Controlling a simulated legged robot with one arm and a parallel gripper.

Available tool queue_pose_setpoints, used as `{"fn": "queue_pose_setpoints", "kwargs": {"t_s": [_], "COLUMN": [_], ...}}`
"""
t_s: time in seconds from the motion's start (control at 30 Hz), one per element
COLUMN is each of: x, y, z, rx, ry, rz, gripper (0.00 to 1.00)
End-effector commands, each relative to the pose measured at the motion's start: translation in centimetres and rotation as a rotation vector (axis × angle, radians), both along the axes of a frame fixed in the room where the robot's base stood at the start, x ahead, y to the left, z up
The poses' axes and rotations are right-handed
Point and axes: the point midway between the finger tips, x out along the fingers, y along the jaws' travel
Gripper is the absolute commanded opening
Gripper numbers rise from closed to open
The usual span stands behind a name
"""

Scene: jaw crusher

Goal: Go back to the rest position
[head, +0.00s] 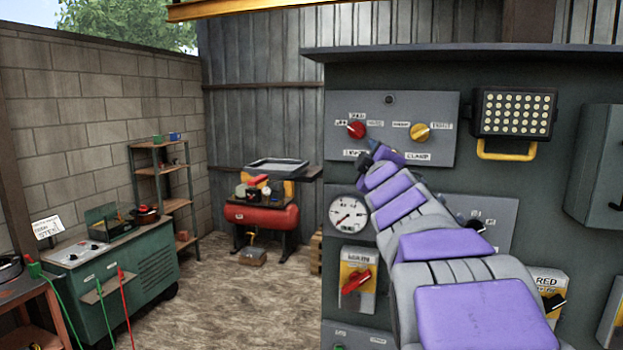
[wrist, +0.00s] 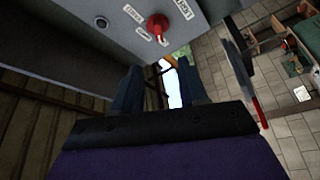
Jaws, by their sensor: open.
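My arm, with purple and grey links, reaches up from the lower right of the head view toward the upper control panel (head: 340,105). My gripper (head: 376,148) is small at its far end, just below and right of the red knob (head: 356,130). In the wrist view the two dark fingers of my gripper (wrist: 158,76) stand apart with nothing between them. The red knob (wrist: 157,25) shows beyond the fingertips, clear of them. A yellow knob (head: 420,131) is on the same panel, right of my gripper.
A pressure gauge (head: 348,214) and a red switch (head: 356,283) sit below the panel. A lamp with a yellow handle (head: 506,150) is at right. A green machine (head: 110,275), a shelf (head: 163,185) and a red compressor (head: 262,217) stand left. The dirt floor between is open.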

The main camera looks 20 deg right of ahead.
Motion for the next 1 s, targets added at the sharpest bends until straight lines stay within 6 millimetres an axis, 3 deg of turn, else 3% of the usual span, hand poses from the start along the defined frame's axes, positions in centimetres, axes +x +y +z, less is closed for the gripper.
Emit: {"fn": "queue_pose_setpoints", "kwargs": {"t_s": [0.13,0.23,0.47,0.7,0.87,1.0], "x": [-0.3,-1.5,-7.8,-17.3,-25.1,-32.6], "y": [0.0,-0.1,1.5,6.3,10.3,13.9], "z": [-0.9,-4.0,-17.5,-30.2,-37.2,-41.9], "rx": [0.03,0.126,0.487,0.78,0.923,1.014], "ry": [0.02,0.09,0.396,0.733,0.968,1.18], "rz": [-0.01,-0.047,-0.194,-0.34,-0.443,-0.537], "gripper": [0.43,0.43,0.43,0.43,0.43,0.43]}}
